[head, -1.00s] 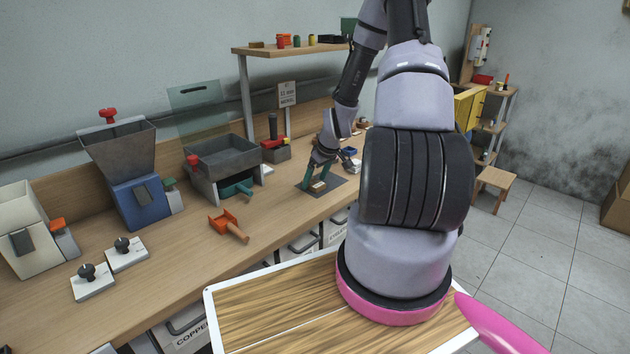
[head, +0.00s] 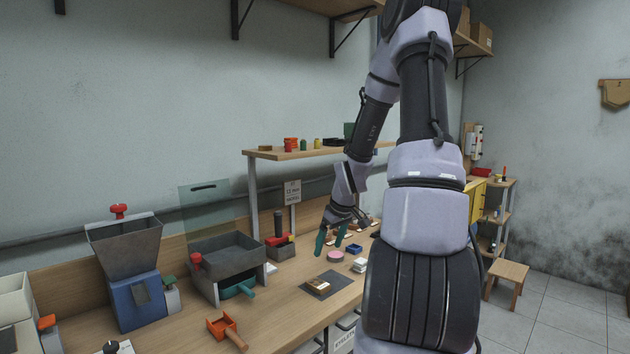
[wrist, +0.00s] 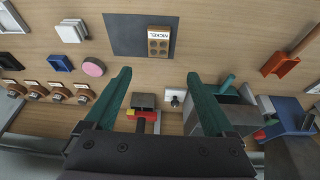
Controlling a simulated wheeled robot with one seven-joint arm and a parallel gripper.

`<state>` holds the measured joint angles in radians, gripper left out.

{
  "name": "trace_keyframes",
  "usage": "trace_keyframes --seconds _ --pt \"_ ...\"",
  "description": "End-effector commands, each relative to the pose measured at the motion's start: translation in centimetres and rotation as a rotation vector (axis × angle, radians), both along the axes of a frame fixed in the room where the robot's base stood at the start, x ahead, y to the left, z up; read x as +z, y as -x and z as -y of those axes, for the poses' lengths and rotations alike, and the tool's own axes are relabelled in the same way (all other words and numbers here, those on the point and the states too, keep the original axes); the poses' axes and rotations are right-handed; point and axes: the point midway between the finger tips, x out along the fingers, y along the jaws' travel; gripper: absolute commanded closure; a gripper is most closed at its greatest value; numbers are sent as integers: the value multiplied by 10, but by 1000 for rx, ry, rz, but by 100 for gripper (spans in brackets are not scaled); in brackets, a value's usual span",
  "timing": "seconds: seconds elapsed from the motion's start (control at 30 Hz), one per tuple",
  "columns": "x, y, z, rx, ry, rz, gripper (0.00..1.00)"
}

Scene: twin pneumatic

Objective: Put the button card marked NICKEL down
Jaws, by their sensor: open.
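The button card marked NICKEL (wrist: 158,43) lies flat on a dark grey mat (wrist: 125,36) on the bench. Its white label reads NICKEL above a brown part with several buttons. In the head view the card (head: 319,284) rests on the mat (head: 338,280), with nothing touching it. My gripper (head: 332,240) is open and empty, raised above the bench behind the mat. In the wrist view the two green fingers of my gripper (wrist: 158,76) are spread wide, with bare wood between their tips and the card.
An orange scoop (head: 226,331) lies left of the mat. A grey-topped machine (head: 228,254) and a blue hopper machine (head: 134,295) stand along the wall.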

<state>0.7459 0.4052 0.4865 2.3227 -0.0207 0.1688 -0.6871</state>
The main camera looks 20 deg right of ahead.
Motion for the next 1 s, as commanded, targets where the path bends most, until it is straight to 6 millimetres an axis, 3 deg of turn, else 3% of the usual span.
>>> trace_keyframes --seconds 0.03,0.27,0.4,0.6,0.8,1.0 --pt "22 2 -7 -18 22 5 11" --pt "117 36 -44 -192 43 34 11" --pt "172 67 -71 -306 2 80 11" --pt "237 126 -110 -450 -137 148 11" --pt "274 181 -136 -541 -308 174 11" --pt "285 205 -145 -574 -393 168 11"
